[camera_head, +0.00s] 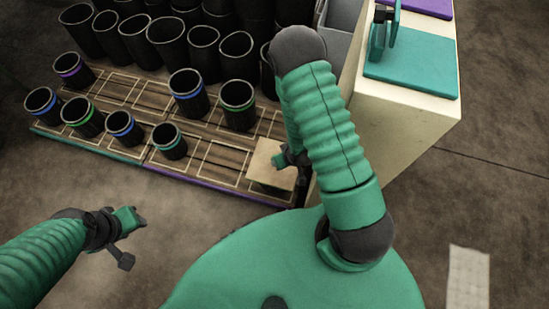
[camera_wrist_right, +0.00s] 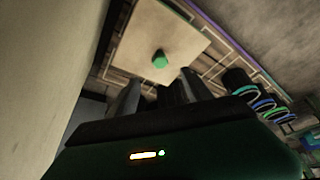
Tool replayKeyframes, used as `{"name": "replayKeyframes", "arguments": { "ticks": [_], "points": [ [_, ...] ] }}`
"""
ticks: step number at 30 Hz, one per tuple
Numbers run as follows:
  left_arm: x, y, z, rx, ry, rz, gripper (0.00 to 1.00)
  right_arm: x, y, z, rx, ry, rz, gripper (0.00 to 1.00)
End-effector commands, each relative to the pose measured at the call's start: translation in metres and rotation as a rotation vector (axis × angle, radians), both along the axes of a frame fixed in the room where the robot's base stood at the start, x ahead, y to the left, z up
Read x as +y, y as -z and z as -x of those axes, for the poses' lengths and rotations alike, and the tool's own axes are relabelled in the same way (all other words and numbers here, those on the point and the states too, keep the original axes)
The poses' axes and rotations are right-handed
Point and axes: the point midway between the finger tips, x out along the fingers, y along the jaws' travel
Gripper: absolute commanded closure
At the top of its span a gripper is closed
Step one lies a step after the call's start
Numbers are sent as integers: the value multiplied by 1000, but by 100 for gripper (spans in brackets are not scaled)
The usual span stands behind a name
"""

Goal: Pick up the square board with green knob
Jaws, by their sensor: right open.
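The square board (camera_head: 262,164) is pale wood and lies flat at the right end of the low slatted rack. In the right wrist view the board (camera_wrist_right: 146,30) shows its green knob (camera_wrist_right: 160,59) standing near its middle. My right gripper (camera_head: 284,160) is above the board and hides the knob in the head view. In the wrist view its two dark fingers (camera_wrist_right: 156,92) are apart and empty, with the knob beyond the gap between them. My left gripper (camera_head: 130,236) is over bare floor at the lower left, away from the board; its jaw state is unclear.
Black sleeves with coloured bands, such as a green-banded one (camera_head: 238,104), stand on the slatted rack (camera_head: 210,160). Plain black sleeves (camera_head: 166,40) crowd behind. A pale block with a teal top (camera_head: 412,68) stands at the right. The floor in front is clear.

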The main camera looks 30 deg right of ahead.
Motion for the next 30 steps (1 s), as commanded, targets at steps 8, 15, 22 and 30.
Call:
{"name": "replayKeyframes", "arguments": {
  "ticks": [8,15,22,30],
  "points": [
    [0,42,0,1,0,0,64,-5,76,-28,3,2,-6,42],
    [0,54,0,0,1,0,64,-4,95,-39,2,1,-4,42],
    [0,85,0,0,0,0,64,-3,132,-60,2,2,-4,42],
    [0,84,0,0,0,0,64,-4,132,-63,3,3,-5,43]
  ]
}}
